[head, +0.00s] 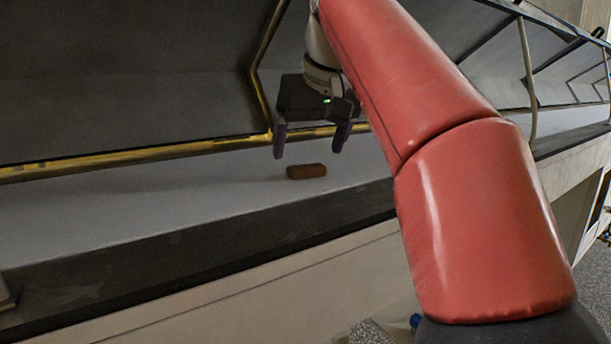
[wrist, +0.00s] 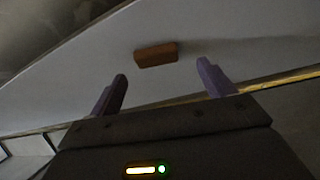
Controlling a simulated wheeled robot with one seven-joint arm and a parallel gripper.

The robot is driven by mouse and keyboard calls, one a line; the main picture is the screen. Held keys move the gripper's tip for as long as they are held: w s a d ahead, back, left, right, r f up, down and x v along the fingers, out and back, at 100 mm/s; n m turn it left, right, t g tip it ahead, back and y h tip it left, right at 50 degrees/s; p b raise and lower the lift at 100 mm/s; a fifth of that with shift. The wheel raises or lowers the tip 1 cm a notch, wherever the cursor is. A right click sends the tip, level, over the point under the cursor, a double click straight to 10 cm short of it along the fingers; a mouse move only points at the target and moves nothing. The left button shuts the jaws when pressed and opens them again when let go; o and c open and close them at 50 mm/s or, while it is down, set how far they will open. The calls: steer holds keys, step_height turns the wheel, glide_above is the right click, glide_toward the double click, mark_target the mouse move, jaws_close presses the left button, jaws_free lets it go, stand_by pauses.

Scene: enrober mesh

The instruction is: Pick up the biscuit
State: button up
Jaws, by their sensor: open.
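The biscuit (head: 306,171) is a small brown block lying on the light grey belt surface (head: 150,205) in the head view. It also shows in the wrist view (wrist: 156,54), ahead of the fingertips and roughly between their lines. My gripper (head: 310,153) is open and empty, with its two dark purple fingers apart and pointing down, just above and behind the biscuit in the head view. In the wrist view my gripper (wrist: 162,72) has clear space between its fingers, and the biscuit is outside them. Nothing hides the biscuit.
A yellow metal rail (head: 130,156) runs along the back of the belt, with dark panels (head: 120,80) behind it. A dark raised edge (head: 150,260) borders the front. The belt to the left of the biscuit is clear.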

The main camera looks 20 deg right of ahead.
mark_target(306, 166)
steer(key=x, duration=0.2)
steer(key=b+x, duration=0.1)
steer(key=x, duration=0.1)
steer(key=shift+d+f, duration=0.1)
steer(key=shift+d, duration=0.15)
steer(key=shift+c, duration=0.3)
steer(key=c, duration=0.8)
